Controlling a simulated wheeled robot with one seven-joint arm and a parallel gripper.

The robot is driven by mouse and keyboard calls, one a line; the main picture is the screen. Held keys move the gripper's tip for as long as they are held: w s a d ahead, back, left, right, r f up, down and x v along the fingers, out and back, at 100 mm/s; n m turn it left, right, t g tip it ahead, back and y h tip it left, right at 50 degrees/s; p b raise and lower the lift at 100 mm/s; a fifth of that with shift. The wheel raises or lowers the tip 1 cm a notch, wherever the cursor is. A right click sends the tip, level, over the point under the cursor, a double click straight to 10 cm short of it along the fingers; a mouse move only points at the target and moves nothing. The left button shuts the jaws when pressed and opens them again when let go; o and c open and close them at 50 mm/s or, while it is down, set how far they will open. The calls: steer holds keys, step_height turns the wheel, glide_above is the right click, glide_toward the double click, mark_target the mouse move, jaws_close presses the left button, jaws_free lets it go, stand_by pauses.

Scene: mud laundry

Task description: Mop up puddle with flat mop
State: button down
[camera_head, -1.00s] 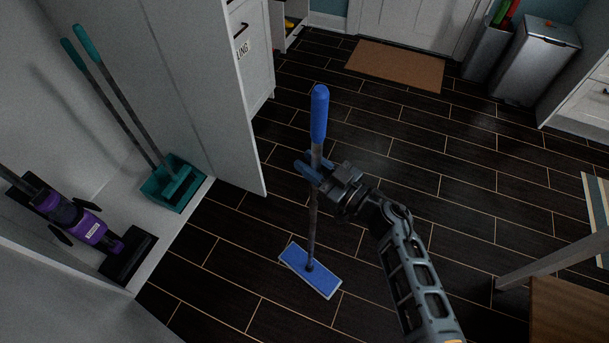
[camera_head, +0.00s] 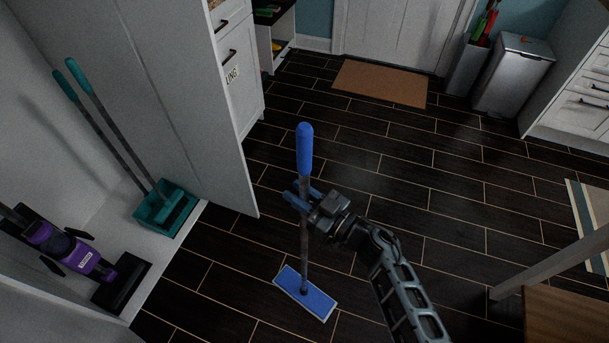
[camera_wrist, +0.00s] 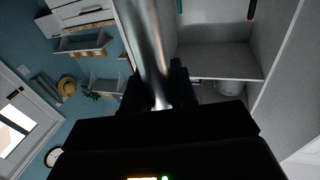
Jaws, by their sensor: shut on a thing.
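The flat mop has a blue grip (camera_head: 304,150), a grey pole and a flat blue head (camera_head: 305,293). My gripper (camera_head: 303,198) is shut on the mop pole just below the blue grip. The mop stands nearly upright, with its head low at the dark floor; I cannot tell whether it touches. The wrist view shows the metal pole (camera_wrist: 150,50) between my gripper's dark fingers (camera_wrist: 158,95). No puddle edge can be made out; the floor beyond the mop has only a faint sheen.
An open white cabinet door (camera_head: 190,110) stands left of the mop. Behind it are a teal dustpan (camera_head: 160,207) and a purple vacuum (camera_head: 75,253). A brown doormat (camera_head: 380,82) and a metal bin (camera_head: 512,78) are at the back. A wooden bench (camera_head: 565,318) is at front right. The middle floor is clear.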

steer(key=w+d+b, duration=0.2)
steer(key=w, duration=0.3)
steer(key=shift+w+f, duration=0.3)
steer(key=shift+f, duration=0.15)
stand_by(0.5)
steer(key=shift+w+r+p, duration=0.2)
steer(key=shift+r+p, duration=1.8)
steer(key=shift+r, duration=0.3)
steer(key=shift+d, duration=0.15)
